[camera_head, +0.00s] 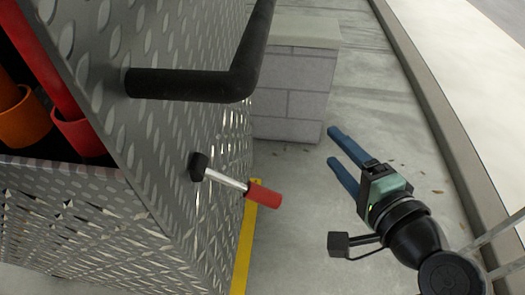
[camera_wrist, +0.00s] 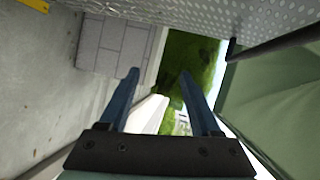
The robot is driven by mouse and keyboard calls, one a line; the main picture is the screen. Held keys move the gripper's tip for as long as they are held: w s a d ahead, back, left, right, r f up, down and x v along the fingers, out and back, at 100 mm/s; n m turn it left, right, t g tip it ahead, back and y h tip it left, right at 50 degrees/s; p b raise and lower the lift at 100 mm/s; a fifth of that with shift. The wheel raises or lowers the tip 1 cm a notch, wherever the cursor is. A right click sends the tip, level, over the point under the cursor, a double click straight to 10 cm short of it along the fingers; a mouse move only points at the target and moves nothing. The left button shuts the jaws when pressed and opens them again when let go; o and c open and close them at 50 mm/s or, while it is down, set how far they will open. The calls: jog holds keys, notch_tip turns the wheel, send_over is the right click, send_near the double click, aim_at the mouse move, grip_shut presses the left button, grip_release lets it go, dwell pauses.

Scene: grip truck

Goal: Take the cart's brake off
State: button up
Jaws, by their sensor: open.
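The cart (camera_head: 170,120) is a metal diamond-plate body at the left of the head view; its plate also shows at the top of the wrist view (camera_wrist: 200,15). A brake lever (camera_head: 228,181) with a black pivot, a silver shaft and a red grip (camera_head: 263,195) sticks out from the cart's side, tilted down to the right. My gripper (camera_head: 335,146) is to the right of the lever, apart from it. Its two blue fingers (camera_wrist: 160,83) are spread with nothing between them. The lever is not visible in the wrist view.
A black bar handle (camera_head: 190,86) juts from the cart above the lever. A grey block wall (camera_head: 290,100) stands behind. A yellow strip (camera_head: 243,250) lies along the ground by the cart. Orange and red cones (camera_head: 75,125) sit in the cart. Pavement (camera_head: 300,240) between cart and gripper is clear.

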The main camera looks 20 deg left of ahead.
jog(key=s+f+m+g+y+p, duration=0.1)
jog(key=s+f+m+g+y, duration=0.25)
jog(key=s, duration=0.35)
jog(key=g+y, duration=0.2)
jog(key=y, duration=0.1)
send_near(250, 185)
notch_tip(250, 185, down, 3)
jog(key=d, duration=0.1)
jog(key=shift+m, duration=0.35)
jog(key=b+x, duration=0.1)
jog(key=x, duration=0.3)
jog(key=b+x, duration=0.1)
jog(key=x, duration=0.3)
jog(key=w+b+x, duration=0.1)
jog(key=x, duration=0.3)
jog(key=shift+r, duration=0.1)
grip_shut()
